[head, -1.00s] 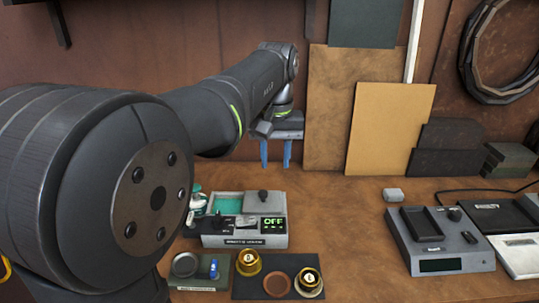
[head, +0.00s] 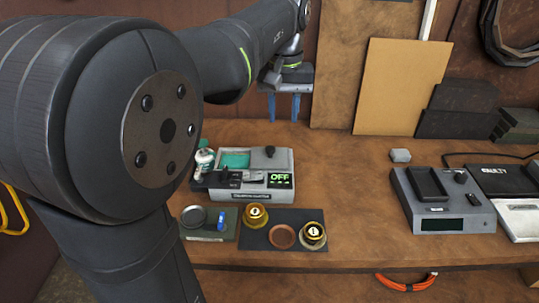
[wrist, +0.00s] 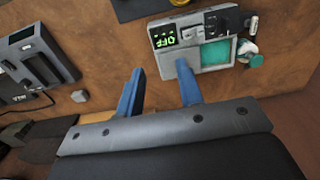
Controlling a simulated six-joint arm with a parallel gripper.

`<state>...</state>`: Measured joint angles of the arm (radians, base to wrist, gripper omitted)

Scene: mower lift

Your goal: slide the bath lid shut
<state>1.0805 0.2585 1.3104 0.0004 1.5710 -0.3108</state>
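The bath is a grey box (head: 238,188) with an "OFF" display on its front, left of the middle of the bench in the head view. Its basin shows teal liquid (head: 235,160) on the left, uncovered. The grey lid (head: 284,160) with a dark knob (head: 270,151) lies over the right part. My gripper (head: 284,116) is open and empty, fingers down, above and behind the bath. In the wrist view, the gripper (wrist: 160,70) shows two spread blue fingers. The right finger overlaps the bath's edge, and the lid is partly hidden there.
A small bottle (head: 204,160) stands at the bath's left. In front are a green tray (head: 222,236) and a dark mat (head: 272,242) with brass-coloured pots (head: 255,216). A grey device (head: 440,215) stands right. Boards (head: 400,85) lean behind. Bench between bath and device is clear.

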